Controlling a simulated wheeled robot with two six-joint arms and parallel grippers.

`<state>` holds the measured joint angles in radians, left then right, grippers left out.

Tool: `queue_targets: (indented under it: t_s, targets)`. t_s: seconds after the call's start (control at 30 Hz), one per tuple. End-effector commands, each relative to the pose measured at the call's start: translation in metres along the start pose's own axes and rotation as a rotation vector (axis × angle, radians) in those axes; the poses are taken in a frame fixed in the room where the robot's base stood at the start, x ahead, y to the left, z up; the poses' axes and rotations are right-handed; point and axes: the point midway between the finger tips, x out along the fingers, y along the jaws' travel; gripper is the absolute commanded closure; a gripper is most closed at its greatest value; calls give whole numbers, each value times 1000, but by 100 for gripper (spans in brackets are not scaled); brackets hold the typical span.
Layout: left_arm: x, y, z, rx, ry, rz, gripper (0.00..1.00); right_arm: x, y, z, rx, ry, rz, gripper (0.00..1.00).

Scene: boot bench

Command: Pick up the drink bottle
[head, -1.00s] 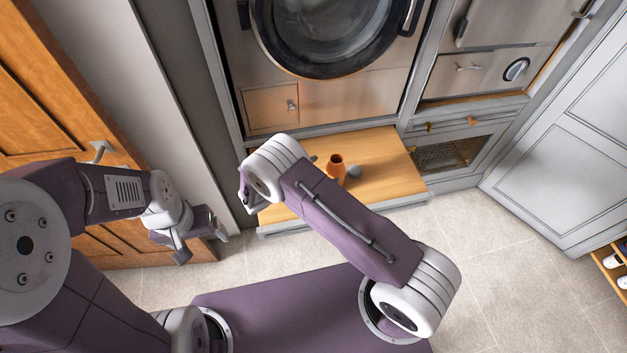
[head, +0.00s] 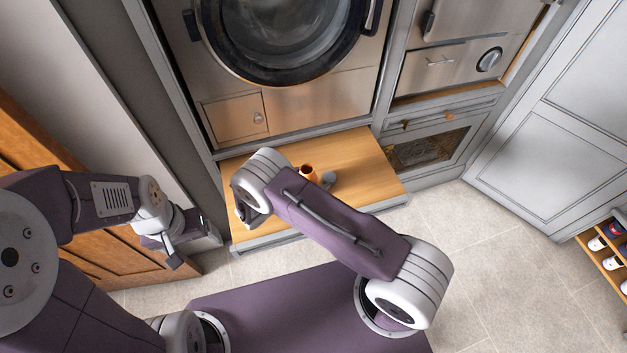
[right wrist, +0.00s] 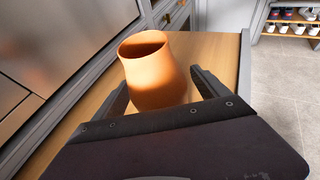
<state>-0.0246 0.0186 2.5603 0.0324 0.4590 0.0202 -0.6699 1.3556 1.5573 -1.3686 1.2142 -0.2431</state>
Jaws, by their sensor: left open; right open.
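I see no clearly recognisable drink bottle. In the head view my right gripper is mostly hidden by my own arm. My left gripper (head: 194,246) is open and empty, left of the bench.
The wooden bench (head: 365,165) sits below a round-doored appliance (head: 290,35). A grey cabinet (head: 550,120) stands at right, with a shoe rack (head: 605,255) near it. An orange wooden door (head: 110,255) is at left. Tiled floor (head: 470,240) is clear at right.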

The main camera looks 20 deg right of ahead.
Motion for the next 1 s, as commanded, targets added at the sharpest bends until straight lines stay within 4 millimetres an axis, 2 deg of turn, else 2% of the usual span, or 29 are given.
queue_targets:
  t_s: [0.17, 0.27, 0.4, 0.43, 0.77, 0.97, 1.0]
  targets:
    - [0, 0, 0, 0, 0, 0, 20, 1, 0, 0, 0, 0, 1, 15]
    - [0, 0, 0, 0, 0, 0, 20, 1, 0, 0, 0, 0, 1, 38]
    - [0, 0, 0, 0, 0, 0, 20, 1, 0, 0, 0, 0, 1, 77]
    - [0, 0, 0, 0, 0, 0, 20, 1, 0, 0, 0, 0, 1, 83]
    - [1, 0, 0, 0, 0, 0, 20, -2, 1, 6, 2, 1, 1, 83]
    - [3, 0, 0, 0, 0, 0, 20, -15, 1, 39, 4, 1, 2, 83]
    - [2, 0, 0, 0, 0, 0, 20, -14, -8, 44, -2, 0, -1, 83]
